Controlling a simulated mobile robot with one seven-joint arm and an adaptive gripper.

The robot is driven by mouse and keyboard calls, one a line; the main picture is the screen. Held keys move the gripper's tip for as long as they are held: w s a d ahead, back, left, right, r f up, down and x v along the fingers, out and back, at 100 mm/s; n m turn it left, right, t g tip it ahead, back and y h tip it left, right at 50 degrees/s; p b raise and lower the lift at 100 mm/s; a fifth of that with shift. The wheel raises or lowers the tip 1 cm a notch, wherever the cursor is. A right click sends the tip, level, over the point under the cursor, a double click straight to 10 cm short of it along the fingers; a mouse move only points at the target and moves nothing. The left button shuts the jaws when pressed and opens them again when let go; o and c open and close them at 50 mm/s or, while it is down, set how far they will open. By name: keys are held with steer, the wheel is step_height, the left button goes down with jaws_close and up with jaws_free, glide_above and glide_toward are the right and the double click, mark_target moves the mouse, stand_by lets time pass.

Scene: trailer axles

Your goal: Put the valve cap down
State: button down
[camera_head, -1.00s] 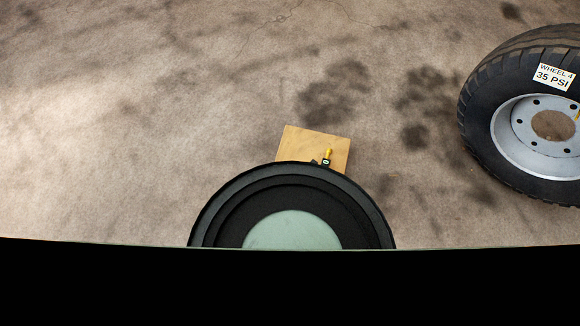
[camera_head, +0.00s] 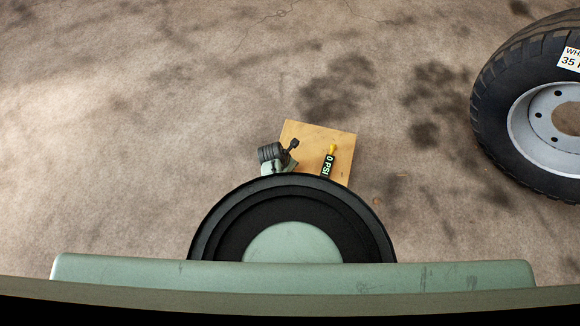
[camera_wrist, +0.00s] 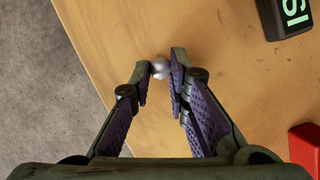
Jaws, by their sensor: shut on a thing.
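The valve cap (camera_wrist: 160,68) is a small silvery rounded piece in the wrist view. My gripper (camera_wrist: 161,66) is shut on it, with the cap held between the two fingertips. The fingers are over a wooden board (camera_wrist: 112,28), near its left edge; I cannot tell whether the cap touches the wood. In the head view my gripper (camera_head: 293,146) shows small and dark over the left part of the board (camera_head: 306,133). The cap cannot be made out there.
A red block (camera_wrist: 306,147) is at the wrist view's right edge. A tyred wheel (camera_head: 493,128) stands far right. Bare ground surrounds the board.

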steer(key=c, duration=1.5)
jaws_free()
steer(key=shift+c, duration=0.2)
steer(key=shift+s, duration=0.1)
steer(key=p+v, duration=0.1)
steer(key=v, duration=1.1)
steer(key=shift+p, duration=0.35)
